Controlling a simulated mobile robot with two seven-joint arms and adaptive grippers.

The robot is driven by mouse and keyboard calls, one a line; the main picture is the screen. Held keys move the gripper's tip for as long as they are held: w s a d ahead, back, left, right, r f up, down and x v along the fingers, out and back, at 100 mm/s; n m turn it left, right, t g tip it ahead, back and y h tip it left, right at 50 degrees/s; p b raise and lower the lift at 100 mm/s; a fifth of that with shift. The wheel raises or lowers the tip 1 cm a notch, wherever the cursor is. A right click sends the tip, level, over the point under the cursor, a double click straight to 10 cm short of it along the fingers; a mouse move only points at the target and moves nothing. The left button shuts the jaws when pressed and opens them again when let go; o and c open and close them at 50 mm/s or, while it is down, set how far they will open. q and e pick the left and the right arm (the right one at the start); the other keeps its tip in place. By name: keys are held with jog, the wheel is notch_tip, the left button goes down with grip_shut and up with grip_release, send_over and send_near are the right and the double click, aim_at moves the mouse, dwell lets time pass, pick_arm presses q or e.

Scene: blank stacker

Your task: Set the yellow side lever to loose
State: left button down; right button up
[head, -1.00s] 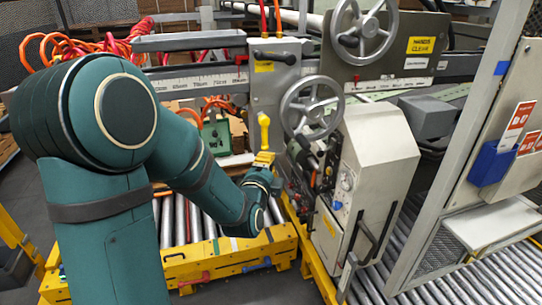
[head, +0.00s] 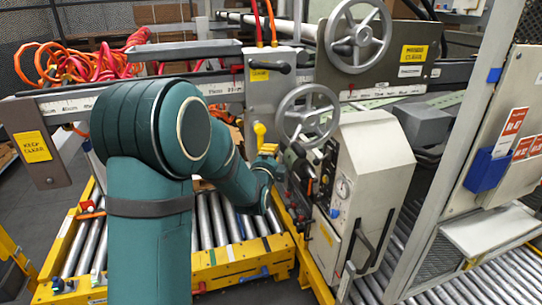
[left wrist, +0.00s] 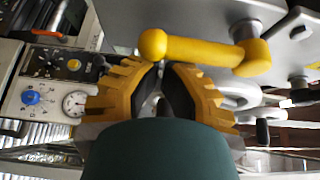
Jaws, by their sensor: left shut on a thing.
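The yellow side lever (head: 260,131) sits on the grey upright housing in the head view, its rounded upper end showing and its lower part behind my gripper. In the left wrist view the lever (left wrist: 203,51) runs across the top, from a ball end on the left to an elbow on the right at a grey mount. My left gripper (head: 268,150) is at the lower part of the lever. In the left wrist view its yellow-backed fingers (left wrist: 162,68) are nearly together at the ball end, shut on the lever; the exact contact is hard to see. My right gripper is not in view.
A grey handwheel (head: 307,113) and a control cabinet (head: 372,170) stand close right of my gripper. A black-handled lever (head: 270,60) is above. A yellow-framed roller conveyor (head: 230,262) lies below. Orange hoses (head: 85,75) hang at the back left.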

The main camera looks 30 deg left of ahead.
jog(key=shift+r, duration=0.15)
pick_arm(q)
jog(key=shift+s+a+m+p, duration=0.1)
jog(key=shift+s+m+p, duration=0.15)
jog(key=shift+p, duration=0.25)
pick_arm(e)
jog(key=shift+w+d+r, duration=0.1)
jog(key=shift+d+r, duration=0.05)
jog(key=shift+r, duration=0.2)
pick_arm(q)
jog(key=shift+a+f+m+g+p, duration=0.1)
jog(key=shift+a+m+g+p, duration=0.05)
jog(key=shift+m+g+p, duration=0.15)
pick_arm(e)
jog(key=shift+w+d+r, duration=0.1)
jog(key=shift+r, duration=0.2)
